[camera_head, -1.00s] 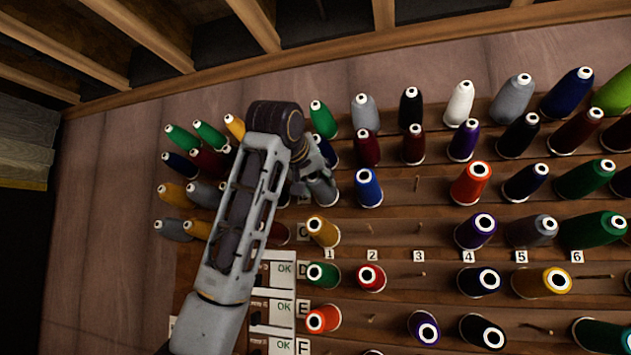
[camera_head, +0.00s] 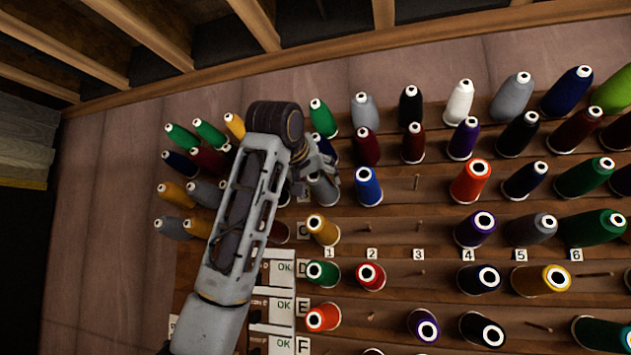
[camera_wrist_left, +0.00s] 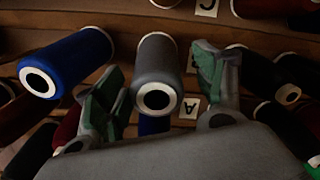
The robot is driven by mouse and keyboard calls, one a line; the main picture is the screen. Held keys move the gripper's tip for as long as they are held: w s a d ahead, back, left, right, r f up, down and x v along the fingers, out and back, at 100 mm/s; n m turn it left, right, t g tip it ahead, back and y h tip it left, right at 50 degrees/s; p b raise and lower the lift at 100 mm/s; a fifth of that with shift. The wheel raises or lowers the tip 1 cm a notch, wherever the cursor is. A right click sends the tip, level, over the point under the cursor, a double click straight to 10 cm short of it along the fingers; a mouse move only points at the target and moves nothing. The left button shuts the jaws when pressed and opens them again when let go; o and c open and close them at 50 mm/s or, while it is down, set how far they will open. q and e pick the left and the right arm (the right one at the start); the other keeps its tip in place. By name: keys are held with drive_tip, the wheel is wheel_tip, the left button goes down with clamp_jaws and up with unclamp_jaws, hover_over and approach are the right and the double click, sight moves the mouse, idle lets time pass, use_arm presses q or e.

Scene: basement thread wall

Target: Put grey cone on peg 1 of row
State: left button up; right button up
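The grey cone (camera_head: 322,188) is in the first column of a thread-wall row, left of a blue cone (camera_head: 369,187). Its base appears to sit at the board, so it seems to be on the peg, which is hidden. My left gripper (camera_head: 325,163) is right at it. In the left wrist view the grey cone (camera_wrist_left: 157,75) points toward the camera between the two green-padded fingers. The fingers are spread, with a visible gap on each side of the cone. My right gripper is not in view.
The blue cone also shows close to one finger in the left wrist view (camera_wrist_left: 66,64). A yellow cone (camera_head: 322,230) stands in the row below. A bare peg (camera_head: 416,183) is right of the blue cone. Cones crowd the wall around my gripper.

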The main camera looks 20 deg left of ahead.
use_arm(q)
drive_tip(key=shift+s+r, duration=0.1)
drive_tip(key=shift+s, duration=0.05)
drive_tip(key=v, duration=1.1)
drive_tip(key=shift+s, duration=0.35)
idle(0.6)
